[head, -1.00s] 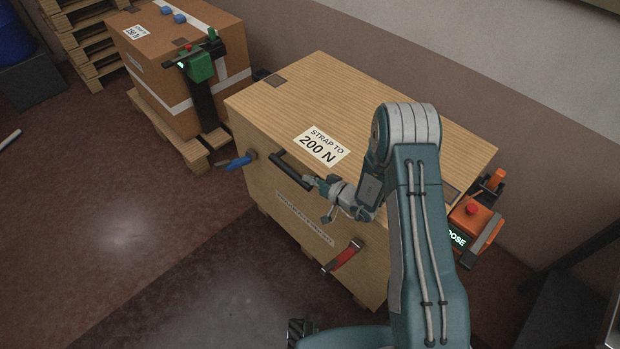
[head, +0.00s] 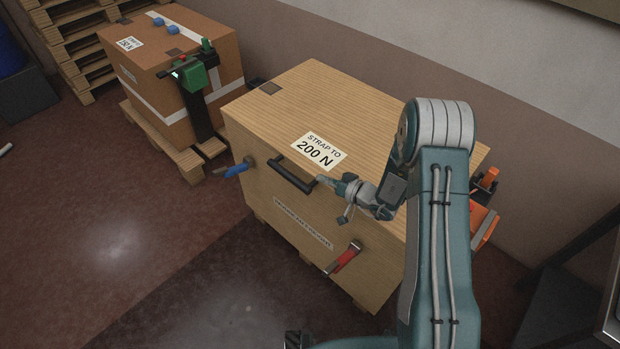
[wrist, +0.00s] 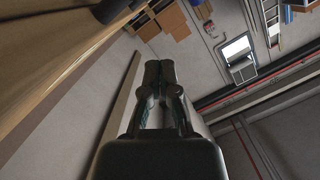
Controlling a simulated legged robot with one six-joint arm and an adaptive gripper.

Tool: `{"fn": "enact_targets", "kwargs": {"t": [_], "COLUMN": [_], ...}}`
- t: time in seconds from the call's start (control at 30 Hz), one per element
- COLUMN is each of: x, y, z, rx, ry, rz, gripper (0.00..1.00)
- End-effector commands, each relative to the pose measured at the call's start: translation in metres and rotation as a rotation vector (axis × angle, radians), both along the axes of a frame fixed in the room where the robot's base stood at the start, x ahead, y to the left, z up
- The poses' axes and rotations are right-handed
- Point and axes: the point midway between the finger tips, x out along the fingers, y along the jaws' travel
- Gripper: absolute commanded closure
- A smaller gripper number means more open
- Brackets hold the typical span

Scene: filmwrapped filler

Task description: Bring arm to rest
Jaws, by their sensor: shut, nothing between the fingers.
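My gripper (head: 335,182) is at the end of my bent arm (head: 440,230), in front of the wooden crate (head: 370,100) near its top front edge. In the head view its fingers lie just right of the crate's black handle (head: 292,174), apparently apart from it. In the wrist view the gripper (wrist: 158,70) has its fingers together, with nothing between them. The crate carries a white label (head: 319,151) reading "STRAP TO 200 N".
A strapped cardboard box (head: 165,75) with a green tool (head: 193,78) stands back left.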

Motion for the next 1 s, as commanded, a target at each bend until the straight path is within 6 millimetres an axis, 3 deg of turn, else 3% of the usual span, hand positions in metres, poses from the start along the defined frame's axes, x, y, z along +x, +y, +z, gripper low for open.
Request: {"fn": "enact_targets", "kwargs": {"t": [0.3,0.67,0.83,1.0], "x": [-0.031,-0.035,-0.05,-0.082], "y": [-0.031,-0.034,-0.016,0.005], "z": [0.012,0.019,0.063,0.115], "rx": [-0.005,0.0,0.016,-0.013], "ry": [-0.001,0.001,0.07,0.2], "rz": [-0.002,0.012,0.126,0.273], "gripper": [1.0,1.0,1.0,1.0]}}
